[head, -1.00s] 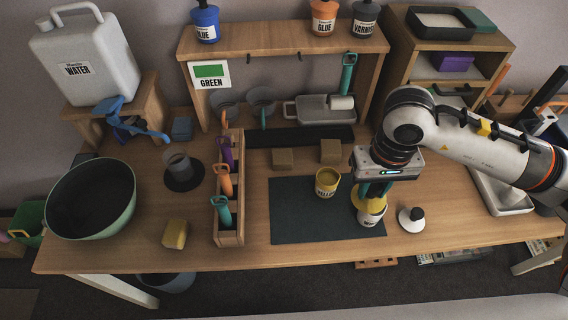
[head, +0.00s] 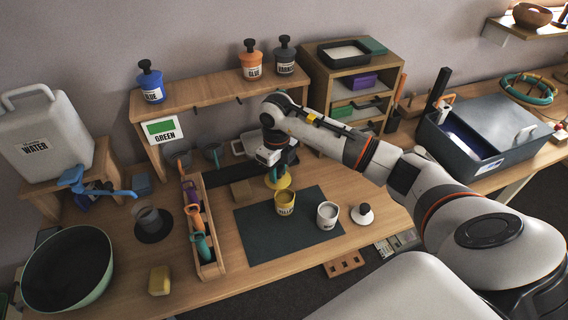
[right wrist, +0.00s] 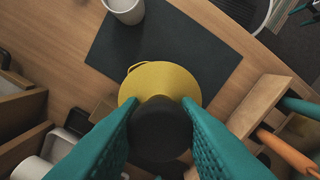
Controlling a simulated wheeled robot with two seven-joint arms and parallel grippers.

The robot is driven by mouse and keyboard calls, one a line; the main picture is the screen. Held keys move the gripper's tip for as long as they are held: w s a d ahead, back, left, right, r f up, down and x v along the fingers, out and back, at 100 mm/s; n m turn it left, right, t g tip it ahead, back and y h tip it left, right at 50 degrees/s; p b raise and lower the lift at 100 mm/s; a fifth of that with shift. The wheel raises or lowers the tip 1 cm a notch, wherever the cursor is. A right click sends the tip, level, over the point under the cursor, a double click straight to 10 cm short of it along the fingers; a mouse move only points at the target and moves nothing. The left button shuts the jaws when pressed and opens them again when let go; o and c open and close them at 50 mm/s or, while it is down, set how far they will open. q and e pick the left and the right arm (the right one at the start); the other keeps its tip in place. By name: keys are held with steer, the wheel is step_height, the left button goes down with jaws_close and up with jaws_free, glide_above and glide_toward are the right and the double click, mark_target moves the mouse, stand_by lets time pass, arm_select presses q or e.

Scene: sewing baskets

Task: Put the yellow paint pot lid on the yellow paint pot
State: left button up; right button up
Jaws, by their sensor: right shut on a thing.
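The yellow lid (head: 279,182) hangs level from my right gripper (head: 275,170), just behind and above the yellow paint pot (head: 286,205) in the head view. The pot stands upright and open on the dark mat (head: 262,232). In the right wrist view the teal fingers of my right gripper (right wrist: 160,132) are shut on the black knob of the yellow lid (right wrist: 150,80). There the lid's disc hides most or all of the pot. The exact gap between lid and pot cannot be told. My left gripper is not in view.
A white pot (head: 327,215) stands right of the yellow pot, also at the top of the right wrist view (right wrist: 126,10). A white lid with a black knob (head: 362,214) lies further right. A wooden tool rack (head: 207,262) stands left of the mat. The mat's front is clear.

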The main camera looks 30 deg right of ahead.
mark_target(284, 180)
steer(key=d+m, duration=0.1)
steer(key=f+m, duration=0.1)
steer(key=m, duration=0.1)
steer(key=shift+w+d, duration=0.1)
steer(key=shift+d, duration=0.3)
steer(key=shift+d+f+m, duration=0.3)
steer(key=shift+f+m, duration=0.05)
steer(key=shift+m, duration=0.25)
steer(key=shift+a+f+b, duration=0.1)
steer(key=shift+f+b, duration=0.5)
steer(key=shift+f, duration=0.4)
step_height(284, 180, down, 3)
steer(key=shift+r+b, duration=0.2)
steer(key=shift+b, duration=0.75)
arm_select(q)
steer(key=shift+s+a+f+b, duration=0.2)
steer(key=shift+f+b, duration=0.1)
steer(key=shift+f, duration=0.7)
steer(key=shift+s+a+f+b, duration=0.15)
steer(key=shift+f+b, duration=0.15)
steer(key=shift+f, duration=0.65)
arm_select(e)
steer(key=shift+f, duration=0.8)
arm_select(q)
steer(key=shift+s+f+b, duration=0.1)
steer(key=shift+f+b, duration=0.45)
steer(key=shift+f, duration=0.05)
arm_select(e)
steer(key=shift+f, duration=0.7)
steer(key=o, duration=1)
